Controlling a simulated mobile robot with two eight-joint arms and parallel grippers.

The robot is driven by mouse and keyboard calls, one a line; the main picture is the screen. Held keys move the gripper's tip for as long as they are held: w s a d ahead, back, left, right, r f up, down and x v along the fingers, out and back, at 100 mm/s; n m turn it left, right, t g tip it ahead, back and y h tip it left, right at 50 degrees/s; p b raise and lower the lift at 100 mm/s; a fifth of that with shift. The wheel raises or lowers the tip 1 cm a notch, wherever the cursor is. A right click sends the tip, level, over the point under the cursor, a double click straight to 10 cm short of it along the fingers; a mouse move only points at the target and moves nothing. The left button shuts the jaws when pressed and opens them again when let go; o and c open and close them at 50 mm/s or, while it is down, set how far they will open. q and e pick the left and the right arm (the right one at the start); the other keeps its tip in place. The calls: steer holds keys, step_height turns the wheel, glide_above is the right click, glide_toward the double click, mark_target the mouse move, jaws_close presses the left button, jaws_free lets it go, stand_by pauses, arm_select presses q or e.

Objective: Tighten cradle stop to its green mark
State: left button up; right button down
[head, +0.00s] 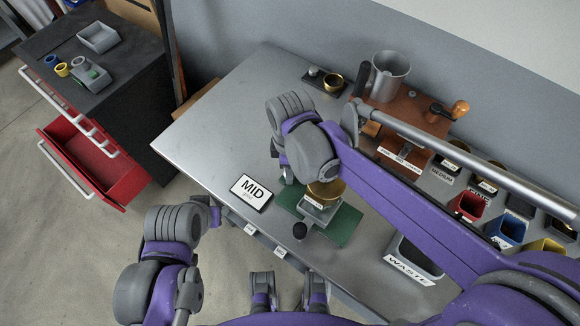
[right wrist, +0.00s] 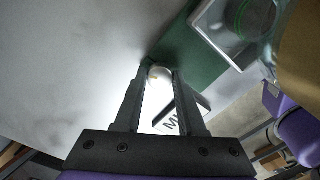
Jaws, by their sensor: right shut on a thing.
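My right gripper (head: 284,174) points down just left of a small stand (head: 318,206) with a brass bowl (head: 326,190) on top. The head view hides this knob behind the gripper. No green mark can be made out on it. My left arm hangs at the lower left, off the table; its gripper jaws (head: 213,214) are too unclear to judge.
The stand is on a green mat (head: 345,228) with a black-knobbed lever (head: 300,230) in front. A MID sign (head: 251,191) lies left. A waste bin (head: 413,262), coloured cups (head: 468,206) and a copper-brown roaster (head: 398,150) are right and behind. The table's left part is clear.

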steer(key=shift+m, duration=1.6)
steer(key=c, duration=0.5)
jaws_free()
steer(key=shift+r, duration=0.1)
step_height(320, 180, up, 11)
steer(key=p, duration=0.1)
